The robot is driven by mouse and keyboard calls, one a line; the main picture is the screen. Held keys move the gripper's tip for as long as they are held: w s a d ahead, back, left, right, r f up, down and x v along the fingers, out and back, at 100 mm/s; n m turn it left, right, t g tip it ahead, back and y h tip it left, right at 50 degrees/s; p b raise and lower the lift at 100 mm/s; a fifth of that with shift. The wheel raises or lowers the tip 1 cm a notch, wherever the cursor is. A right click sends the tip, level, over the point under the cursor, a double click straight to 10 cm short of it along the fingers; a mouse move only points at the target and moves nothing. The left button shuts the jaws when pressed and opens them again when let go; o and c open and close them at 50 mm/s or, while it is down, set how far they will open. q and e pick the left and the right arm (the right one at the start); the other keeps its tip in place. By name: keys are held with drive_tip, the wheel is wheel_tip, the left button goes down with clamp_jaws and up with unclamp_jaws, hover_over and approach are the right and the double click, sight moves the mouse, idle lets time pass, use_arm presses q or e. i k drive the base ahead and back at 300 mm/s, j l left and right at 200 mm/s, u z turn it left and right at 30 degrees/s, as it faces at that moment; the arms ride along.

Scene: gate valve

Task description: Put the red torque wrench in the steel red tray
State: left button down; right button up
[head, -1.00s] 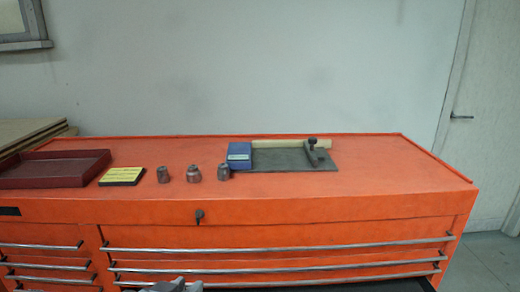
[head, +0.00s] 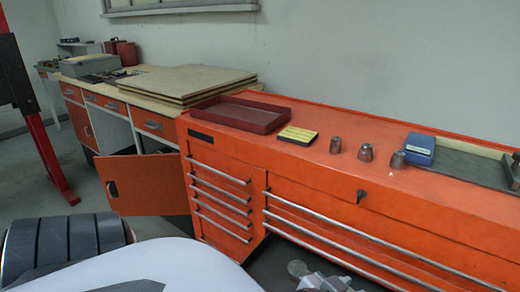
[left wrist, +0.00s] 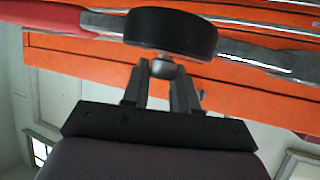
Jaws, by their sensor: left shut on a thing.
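The red torque wrench (left wrist: 45,14) shows in the left wrist view, its red handle at the upper left and its steel shaft running to the right. A round black part sits at its middle. My left gripper (left wrist: 163,70) is shut on it there, beneath the black part. The wrench's ends run out of this view. The steel red tray (head: 225,124), dark red and shallow, stands at the left end of the orange cabinet top in the head view. It looks empty. My right gripper is not in view.
The orange cabinet (head: 290,152) also carries a yellow box (head: 298,136), several metal sockets (head: 366,153) and a blue box (head: 420,150). Stacked boards (head: 185,82) lie on the bench behind the tray. An orange door (head: 150,185) stands open at the left.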

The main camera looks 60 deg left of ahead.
sight(244, 115)
drive_tip(key=j+z, duration=0.25)
drive_tip(key=k+j+z, duration=0.35)
drive_tip(key=j, duration=0.2)
drive_tip(key=k+j+z, duration=0.1)
drive_tip(key=j, duration=0.25)
drive_tip(key=k+j+z, duration=0.15)
drive_tip(key=k+j, duration=0.3)
drive_tip(key=j, duration=0.2)
drive_tip(key=k+j, duration=0.35)
drive_tip(key=j, duration=0.2)
drive_tip(key=k+j+z, duration=0.1)
drive_tip(key=k+j, duration=0.2)
drive_tip(key=j, duration=0.2)
drive_tip(key=k+j, duration=0.35)
drive_tip(key=j, duration=0.15)
